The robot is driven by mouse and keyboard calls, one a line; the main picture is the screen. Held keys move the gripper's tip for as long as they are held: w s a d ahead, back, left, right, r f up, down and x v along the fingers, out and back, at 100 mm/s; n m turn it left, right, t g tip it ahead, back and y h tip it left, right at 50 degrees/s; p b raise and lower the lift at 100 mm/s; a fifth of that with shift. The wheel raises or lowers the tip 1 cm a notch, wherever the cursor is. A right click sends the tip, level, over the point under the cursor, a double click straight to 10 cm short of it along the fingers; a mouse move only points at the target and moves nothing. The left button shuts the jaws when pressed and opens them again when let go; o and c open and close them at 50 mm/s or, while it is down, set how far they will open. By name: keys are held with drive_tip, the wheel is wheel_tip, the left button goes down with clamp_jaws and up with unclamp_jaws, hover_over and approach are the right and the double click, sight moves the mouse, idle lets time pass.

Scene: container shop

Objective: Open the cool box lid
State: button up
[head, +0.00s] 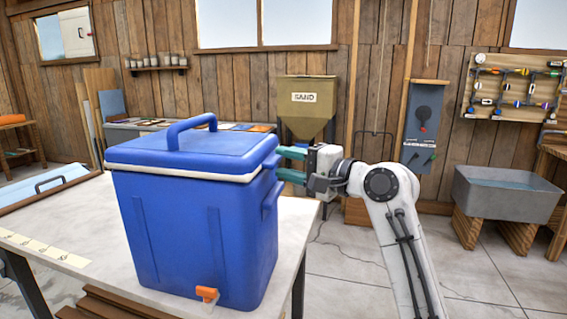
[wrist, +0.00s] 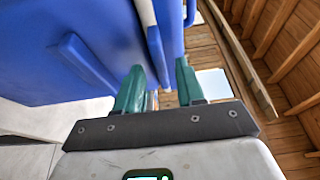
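The blue cool box (head: 190,235) stands on the pale table, with its blue lid (head: 205,146) lying shut on top. The lid has a raised arched handle (head: 172,135) and a white band along its lower edge. My gripper (head: 283,163) is at the right side of the box, at the height of the lid's edge. Its two green fingers are apart, one above the other. In the wrist view the gripper (wrist: 159,72) is open, with the lid's edge (wrist: 170,25) just beyond the gap between the fingertips. I cannot tell whether they touch it.
An orange tap (head: 207,294) sticks out low on the box front. A side handle (head: 271,200) juts from its right wall. The table (head: 60,225) is mostly clear left of the box. A sand hopper (head: 306,105) and a grey trough (head: 505,193) stand farther back.

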drive_tip(key=shift+w+a, duration=0.45)
drive_tip(key=shift+a, duration=0.1)
drive_tip(key=shift+c, duration=0.4)
clamp_jaws()
